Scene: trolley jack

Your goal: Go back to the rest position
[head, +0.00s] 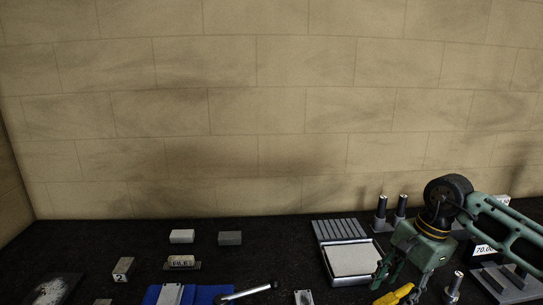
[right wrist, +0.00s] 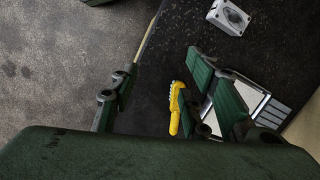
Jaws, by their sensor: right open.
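My right gripper (head: 402,280) comes in from the right in the head view, pointing down over the front right of the dark table. In the right wrist view my right gripper (right wrist: 160,78) has its fingers spread wide apart. A yellow tool-like thing (head: 397,295) shows by the fingertips in the head view. In the right wrist view the yellow thing (right wrist: 175,108) lies close to the right-hand finger; I cannot tell whether they touch. My left gripper is not in view.
A grey tray (head: 325,264) with a pale pad stands left of my right gripper. Metal posts (head: 381,212), a plate with a post (head: 500,285) and a number sign are at the right. Small blocks (head: 182,237), a blue mat (head: 208,295) and a silver-black tool (head: 250,291) lie left. The wall closes the back.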

